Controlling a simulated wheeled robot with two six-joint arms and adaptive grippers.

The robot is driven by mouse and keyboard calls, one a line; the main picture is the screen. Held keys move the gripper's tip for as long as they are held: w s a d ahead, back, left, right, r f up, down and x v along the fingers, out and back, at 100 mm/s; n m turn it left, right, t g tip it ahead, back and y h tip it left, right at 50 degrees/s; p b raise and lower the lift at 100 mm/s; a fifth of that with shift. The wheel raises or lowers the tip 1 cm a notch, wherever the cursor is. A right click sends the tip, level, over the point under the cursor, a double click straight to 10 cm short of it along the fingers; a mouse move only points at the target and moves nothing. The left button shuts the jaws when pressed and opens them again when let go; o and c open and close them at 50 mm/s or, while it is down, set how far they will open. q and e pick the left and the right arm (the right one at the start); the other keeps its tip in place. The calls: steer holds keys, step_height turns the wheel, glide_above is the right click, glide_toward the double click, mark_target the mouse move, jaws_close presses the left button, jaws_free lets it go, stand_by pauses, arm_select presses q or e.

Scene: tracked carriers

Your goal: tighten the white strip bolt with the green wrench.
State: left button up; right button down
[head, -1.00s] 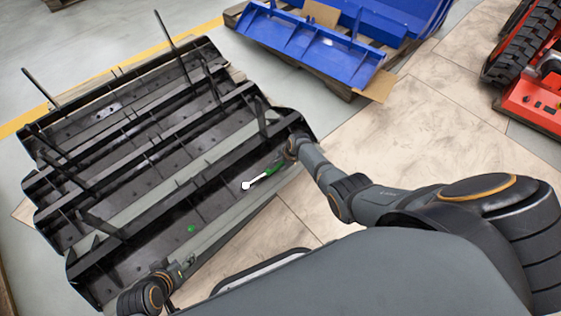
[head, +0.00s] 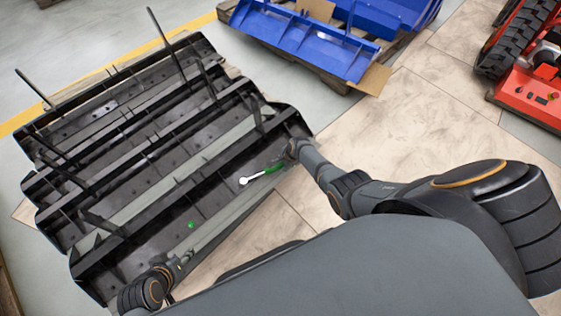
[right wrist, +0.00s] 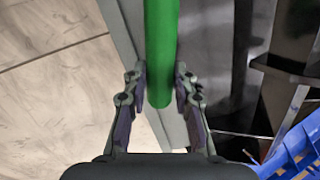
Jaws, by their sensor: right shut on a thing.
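The green wrench (head: 272,168) lies over the near part of the black tracked carrier (head: 155,215), its green handle towards the right and its pale shaft and round white end (head: 243,181) to the left. My right gripper (head: 288,157) is at the handle end. In the right wrist view its two fingers (right wrist: 160,85) are shut on the green handle (right wrist: 161,40). I cannot make out a separate white strip bolt; the white end may cover it. A small green spot (head: 191,225) shows on the carrier. My left gripper (head: 183,264) is by the carrier's near edge, its jaws too small to read.
Upright black posts (head: 166,45) and raised ribs stand on the carrier. A blue metal part (head: 305,45) on a pallet is at the back. A red tracked machine (head: 530,95) is at the far right. The tiled floor (head: 400,125) between them is clear.

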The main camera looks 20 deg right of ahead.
steer(key=shift+s+f+m+p, duration=0.1)
steer(key=shift+s+m+p, duration=0.3)
steer(key=shift+s+p, duration=0.2)
steer(key=shift+s+f, duration=0.15)
steer(key=shift+s, duration=0.05)
steer(key=shift+s+f+m, duration=0.1)
steer(key=shift+s+m, duration=0.25)
steer(key=shift+m, duration=0.15)
steer(key=shift+w, duration=0.15)
steer(key=shift+w+n, duration=0.25)
steer(key=shift+n, duration=0.05)
